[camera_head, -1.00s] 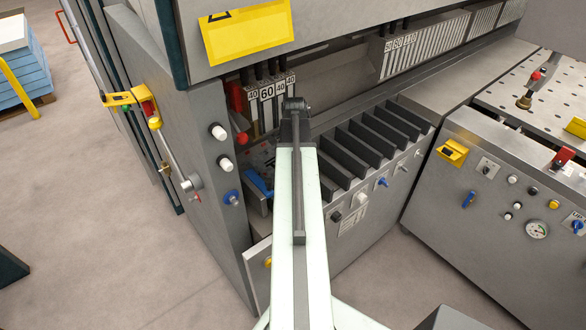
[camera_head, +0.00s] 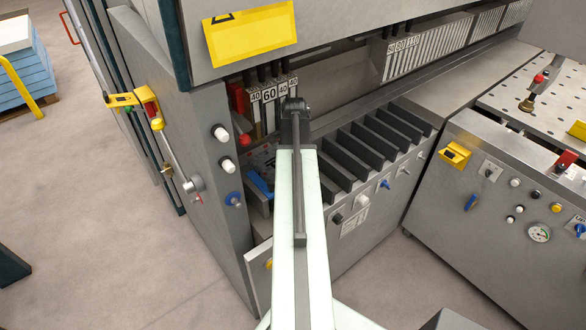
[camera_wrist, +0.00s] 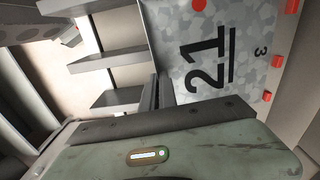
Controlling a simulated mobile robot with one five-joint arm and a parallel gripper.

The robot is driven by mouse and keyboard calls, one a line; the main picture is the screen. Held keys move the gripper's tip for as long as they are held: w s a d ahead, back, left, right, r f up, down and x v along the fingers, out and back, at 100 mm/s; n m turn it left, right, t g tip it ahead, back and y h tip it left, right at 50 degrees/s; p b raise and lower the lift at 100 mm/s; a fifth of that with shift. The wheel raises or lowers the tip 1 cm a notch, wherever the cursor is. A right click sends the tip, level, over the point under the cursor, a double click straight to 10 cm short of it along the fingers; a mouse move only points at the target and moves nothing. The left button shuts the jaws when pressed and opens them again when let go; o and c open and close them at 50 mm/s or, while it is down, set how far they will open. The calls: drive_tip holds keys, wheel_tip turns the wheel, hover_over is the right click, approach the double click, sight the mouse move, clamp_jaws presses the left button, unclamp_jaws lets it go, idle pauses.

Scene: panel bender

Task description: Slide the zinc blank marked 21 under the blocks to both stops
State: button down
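My gripper (camera_wrist: 160,91) shows in the wrist view as narrow dark fingers beyond a dark bar and worn green housing. The fingers meet the blank's near left edge in the picture, but whether they clamp it is unclear. The numbered blocks (camera_head: 269,112), labelled 40 and 60, hang behind the arm's tip.
Small red blocks (camera_wrist: 278,58) line the blank's right side; I cannot tell whether they are the stops. Dark upright support plates (camera_head: 372,143) stand right of my arm. A grey side frame (camera_head: 190,135) with knobs is close on the left.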

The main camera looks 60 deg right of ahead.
drive_tip(key=shift+w, duration=0.2)
drive_tip(key=shift+a, duration=0.1)
idle(0.4)
drive_tip(key=c, duration=1.6)
unclamp_jaws()
drive_tip(key=shift+r, duration=0.15)
wheel_tip(320, 180, up, 8)
drive_tip(key=p, duration=0.7)
drive_tip(key=shift+w+f+p, duration=0.1)
drive_tip(key=shift+f+p, duration=0.1)
drive_tip(key=shift+p, duration=0.2)
